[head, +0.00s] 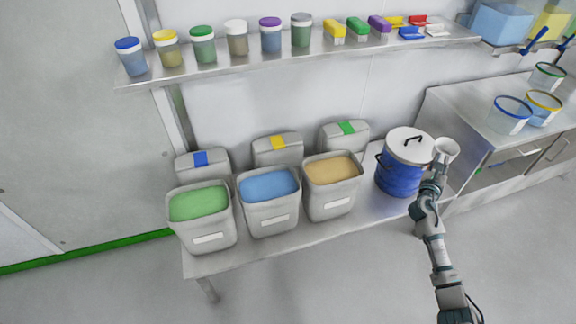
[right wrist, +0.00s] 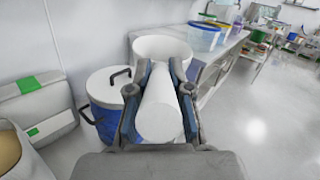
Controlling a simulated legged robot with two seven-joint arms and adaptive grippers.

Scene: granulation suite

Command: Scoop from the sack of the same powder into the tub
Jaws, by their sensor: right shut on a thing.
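My right gripper (head: 438,172) is shut on the white handle of a scoop (head: 447,150), beside the blue drum. In the right wrist view the scoop's handle (right wrist: 160,112) lies between the two fingers, with its round cup beyond them; what the cup contains is hidden. Three open grey sacks stand on the low bench: one of green powder (head: 198,203), one of blue powder (head: 268,185) and one of tan powder (head: 332,171). Clear tubs with a blue rim (head: 511,116), a yellow rim (head: 543,107) and a green rim (head: 547,76) stand on the right counter. My left gripper is not in view.
A blue drum (head: 398,180) with a closed pale lid stands at the bench's right end. Grey containers with blue (head: 201,159), yellow (head: 278,143) and green (head: 347,128) labels stand behind the sacks. A wall shelf (head: 269,57) holds several jars. The floor in front is clear.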

